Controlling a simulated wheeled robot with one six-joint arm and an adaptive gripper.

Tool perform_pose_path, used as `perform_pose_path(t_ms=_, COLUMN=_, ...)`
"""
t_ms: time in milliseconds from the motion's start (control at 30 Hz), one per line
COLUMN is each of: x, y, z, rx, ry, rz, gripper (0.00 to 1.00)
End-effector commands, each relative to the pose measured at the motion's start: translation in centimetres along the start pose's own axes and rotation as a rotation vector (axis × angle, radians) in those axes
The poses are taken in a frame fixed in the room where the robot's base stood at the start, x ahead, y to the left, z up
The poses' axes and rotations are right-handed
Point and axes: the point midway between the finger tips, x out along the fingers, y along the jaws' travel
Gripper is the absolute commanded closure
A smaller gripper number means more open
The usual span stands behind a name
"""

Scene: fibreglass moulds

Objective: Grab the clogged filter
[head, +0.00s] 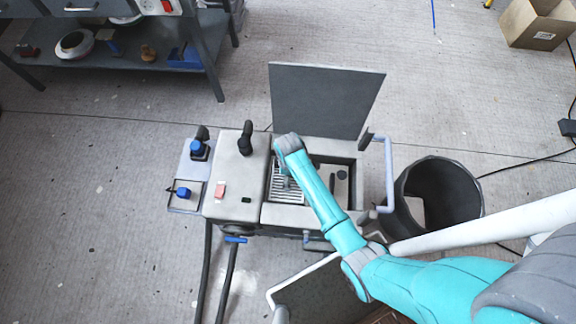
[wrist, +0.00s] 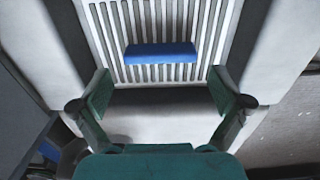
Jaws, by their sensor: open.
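The filter (wrist: 160,20) is a pale ribbed panel with a blue tab (wrist: 161,54) on its face, seen in the wrist view. In the head view the filter (head: 283,194) shows as white slats inside the open machine. My gripper (wrist: 160,90) is open and empty, with its two fingers apart at either side of the tab's line. The tab lies beyond the fingertips, and nothing is between them. In the head view my arm covers part of the filter and hides the fingers.
The machine's dark lid (head: 325,100) stands open behind it. A dark bin (head: 450,200) stands to the right of the machine. Hoses (head: 228,280) run along the floor in front. A bench (head: 205,62) with a shelf is at the back left.

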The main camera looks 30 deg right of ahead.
Motion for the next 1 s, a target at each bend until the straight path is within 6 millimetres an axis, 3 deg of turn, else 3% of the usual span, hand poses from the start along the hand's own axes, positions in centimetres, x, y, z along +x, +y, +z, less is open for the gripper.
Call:
perform_pose_path(t_ms=433, x=4.8, y=0.0, z=-0.2, rx=0.000, ry=0.000, rz=0.000, gripper=0.00)
perform_pose_path(t_ms=767, x=5.4, y=0.0, z=-0.2, rx=0.001, ry=0.001, rz=0.001, gripper=0.00)
perform_pose_path(t_ms=1000, x=5.3, y=0.0, z=-0.2, rx=0.001, ry=0.000, rz=0.001, gripper=0.55)
